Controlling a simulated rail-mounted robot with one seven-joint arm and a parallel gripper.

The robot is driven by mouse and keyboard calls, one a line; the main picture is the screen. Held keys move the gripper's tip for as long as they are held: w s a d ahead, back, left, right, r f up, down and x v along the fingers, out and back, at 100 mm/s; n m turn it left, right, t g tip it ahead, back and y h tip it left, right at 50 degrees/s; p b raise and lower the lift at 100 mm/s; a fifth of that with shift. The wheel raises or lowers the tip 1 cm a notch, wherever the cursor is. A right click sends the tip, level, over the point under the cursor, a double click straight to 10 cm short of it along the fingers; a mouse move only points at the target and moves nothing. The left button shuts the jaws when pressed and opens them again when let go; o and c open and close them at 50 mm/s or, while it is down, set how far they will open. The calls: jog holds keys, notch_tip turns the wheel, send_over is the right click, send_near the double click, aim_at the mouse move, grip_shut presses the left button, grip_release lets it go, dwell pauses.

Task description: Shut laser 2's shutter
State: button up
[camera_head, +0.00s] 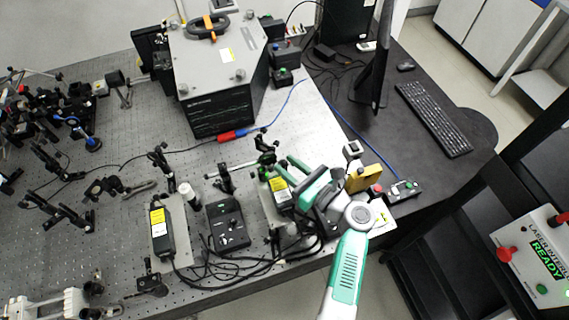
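Two black laser heads with yellow warning labels stand on the perforated optical bench. One laser head (161,231) is at the left; the other (279,188) is right of it, beside my gripper. I cannot read which is laser 2. My gripper (290,178) is over the right-hand laser head, close to its upper end, with my green and white arm coming from the lower right. Its fingertips are too small and overlapped to tell open from shut, or whether they touch anything. No shutter can be made out clearly; small black mounts (265,152) stand just beyond the right-hand laser head.
A black controller (229,225) with cables lies between the lasers. A yellow block (362,178) and a small black box with buttons (404,189) are right of my gripper. A large grey spectrometer box (217,70) stands behind. An interlock panel (541,262) reading READY is at right.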

jog(key=shift+x, duration=1)
jog(key=shift+s, duration=0.1)
grip_shut()
jog(key=shift+s+a+r+n+h+p, duration=0.1)
jog(key=shift+a+r+n+h+p, duration=0.35)
jog(key=shift+p, duration=0.5)
jog(key=shift+f+n, duration=0.35)
jog(key=shift+n, duration=0.1)
grip_release()
jog(key=v, duration=0.8)
jog(key=shift+p, duration=0.3)
